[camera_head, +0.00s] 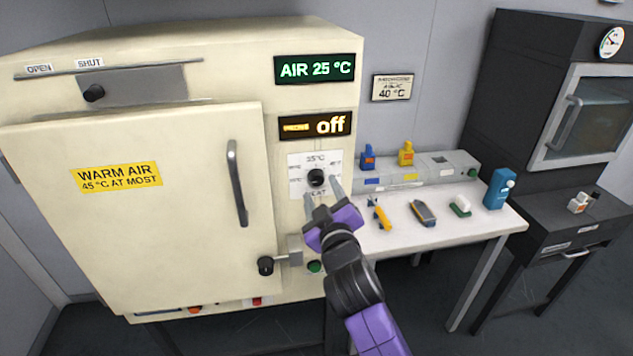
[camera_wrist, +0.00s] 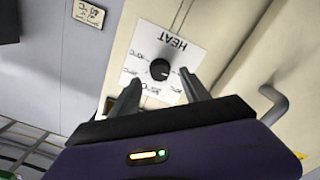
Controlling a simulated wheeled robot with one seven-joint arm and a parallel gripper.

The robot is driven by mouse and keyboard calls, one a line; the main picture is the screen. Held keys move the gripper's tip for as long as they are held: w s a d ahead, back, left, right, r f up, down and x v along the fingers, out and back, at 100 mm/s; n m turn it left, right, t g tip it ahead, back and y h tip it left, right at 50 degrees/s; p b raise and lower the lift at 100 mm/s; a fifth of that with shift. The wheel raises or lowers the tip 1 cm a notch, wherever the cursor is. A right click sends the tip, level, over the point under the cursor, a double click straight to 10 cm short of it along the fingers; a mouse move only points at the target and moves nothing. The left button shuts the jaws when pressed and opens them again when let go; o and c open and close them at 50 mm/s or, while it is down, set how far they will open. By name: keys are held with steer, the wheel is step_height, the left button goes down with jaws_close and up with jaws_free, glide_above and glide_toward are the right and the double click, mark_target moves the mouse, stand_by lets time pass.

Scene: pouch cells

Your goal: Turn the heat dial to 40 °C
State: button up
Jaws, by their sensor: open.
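The heat dial (camera_head: 316,178) is a small black knob on a white marked plate (camera_head: 297,188) on the cream warm-air cabinet. In the wrist view the dial (camera_wrist: 160,69) shows on its plate, with the word HEAT upside down. My gripper (camera_head: 322,190) is open in front of the dial. In the wrist view its two fingers (camera_wrist: 162,92) point at the plate, one on each side of the dial and apart from it. The display above reads AIR 25 °C (camera_head: 314,68). Contact between fingers and knob is not visible.
Beside the dial is the cabinet's door handle (camera_head: 237,183); below is a latch knob (camera_head: 266,265). A smaller display reads off (camera_head: 318,125). A wall sign (camera_head: 392,87) shows 40 °C. A white bench (camera_head: 450,228) with tools and bottles stands at right, near a dark oven (camera_head: 540,110).

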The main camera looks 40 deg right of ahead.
mark_target(317, 181)
steer(key=shift+p+x, duration=0.35)
steer(key=shift+x, duration=1.75)
steer(key=shift+c, duration=0.4)
jaws_close()
